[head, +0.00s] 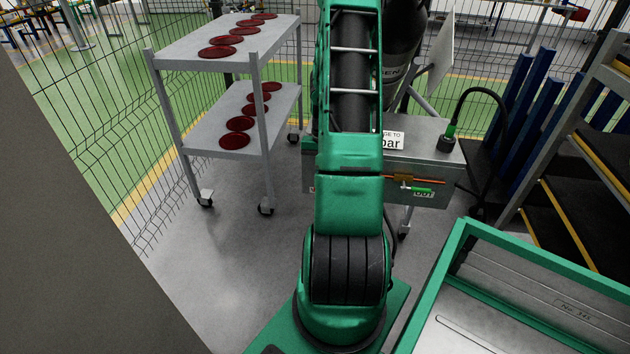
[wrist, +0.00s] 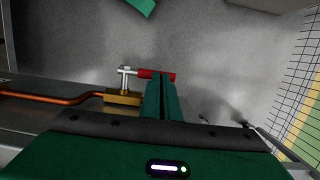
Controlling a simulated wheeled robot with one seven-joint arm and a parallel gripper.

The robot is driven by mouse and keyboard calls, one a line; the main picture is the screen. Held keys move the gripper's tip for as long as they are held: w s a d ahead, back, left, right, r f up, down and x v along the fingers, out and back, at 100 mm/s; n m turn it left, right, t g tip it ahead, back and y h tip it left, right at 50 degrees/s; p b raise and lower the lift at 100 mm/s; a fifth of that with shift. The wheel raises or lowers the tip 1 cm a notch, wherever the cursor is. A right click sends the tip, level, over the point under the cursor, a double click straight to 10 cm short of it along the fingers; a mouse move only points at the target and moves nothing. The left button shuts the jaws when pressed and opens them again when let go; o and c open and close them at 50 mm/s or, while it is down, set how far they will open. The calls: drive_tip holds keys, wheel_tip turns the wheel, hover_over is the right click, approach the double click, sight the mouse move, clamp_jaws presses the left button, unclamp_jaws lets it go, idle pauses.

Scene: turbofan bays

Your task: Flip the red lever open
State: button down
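The red lever (wrist: 146,74) shows in the wrist view, sticking out to the right from a metal stem on a brass valve (wrist: 122,97). A copper pipe (wrist: 50,97) runs into the valve from the left. My gripper (wrist: 161,78) has its two green fingers together, with only a thin dark line between them. The fingertips overlap the outer part of the lever in the picture, and its red end shows just right of them. I cannot tell whether they touch it. In the head view the red lever and my gripper are hidden behind my arm.
A metal box (head: 425,148) carries a brass valve (head: 403,178) with a green lever (head: 421,190). A shelf trolley (head: 190,45) with red discs stands left. Wire fencing (head: 85,130) runs behind it. A green-framed case (head: 540,258) is front right. Grey floor at left is clear.

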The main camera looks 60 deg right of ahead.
drive_tip(key=shift+s+a+f, duration=0.15)
drive_tip(key=shift+s+f, duration=0.1)
drive_tip(key=shift+f, duration=0.2)
drive_tip(key=shift+w+r, duration=0.2)
drive_tip(key=shift+r, duration=0.15)
wheel_tip(320, 180, up, 14)
drive_tip(key=w+d, duration=0.1)
drive_tip(key=d, duration=0.1)
drive_tip(key=shift+w+d, duration=0.3)
drive_tip(key=shift+d, duration=0.05)
drive_tip(key=shift+f, duration=0.1)
drive_tip(key=s+a+r+n+h, duration=0.1)
drive_tip(key=s+a+r+n, duration=0.1)
drive_tip(key=a+r, duration=0.5)
drive_tip(key=s+a+r+n+h, duration=0.1)
drive_tip(key=s+a+r, duration=0.3)
drive_tip(key=a, duration=0.6)
drive_tip(key=s+a+r+n+t, duration=0.1)
drive_tip(key=s+a+n, duration=0.2)
drive_tip(key=s+a, duration=0.5)
drive_tip(key=a, duration=0.3)
drive_tip(key=shift+s+r, duration=0.35)
